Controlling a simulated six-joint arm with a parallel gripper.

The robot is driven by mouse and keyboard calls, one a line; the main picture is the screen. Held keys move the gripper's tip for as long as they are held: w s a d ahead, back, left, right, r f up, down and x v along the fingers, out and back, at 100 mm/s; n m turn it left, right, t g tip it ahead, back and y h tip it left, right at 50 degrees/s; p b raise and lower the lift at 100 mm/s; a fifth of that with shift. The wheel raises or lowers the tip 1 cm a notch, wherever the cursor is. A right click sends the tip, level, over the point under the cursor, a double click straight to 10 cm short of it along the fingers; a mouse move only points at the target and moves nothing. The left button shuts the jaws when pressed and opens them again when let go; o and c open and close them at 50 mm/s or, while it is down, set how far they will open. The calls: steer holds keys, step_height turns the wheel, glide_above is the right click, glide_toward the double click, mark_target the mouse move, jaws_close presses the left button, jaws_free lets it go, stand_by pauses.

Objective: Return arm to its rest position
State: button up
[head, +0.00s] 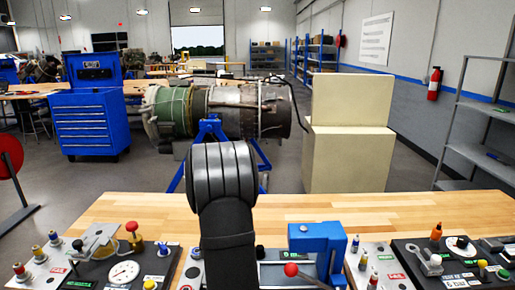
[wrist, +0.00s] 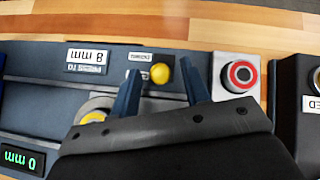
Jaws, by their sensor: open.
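My gripper (wrist: 160,66) shows in the wrist view with its two dark blue-grey fingers spread apart and nothing gripped. A yellow round knob (wrist: 160,73) on a dark panel (wrist: 50,65) appears between the fingertips; whether the fingers touch it I cannot tell. In the head view my black arm rises in the middle and hides part of the bench; the gripper does not show there.
The wooden bench (head: 310,208) has a clear strip along its far side. A blue device (head: 317,240) with a red-ball lever (head: 291,270) stands right of my arm. A gauge panel (head: 124,271) lies left, another control panel (head: 460,262) right. A turbine engine (head: 228,110) stands beyond.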

steer(key=shift+s+r+t, duration=0.15)
steer(key=shift+t, duration=0.15)
stand_by(0.5)
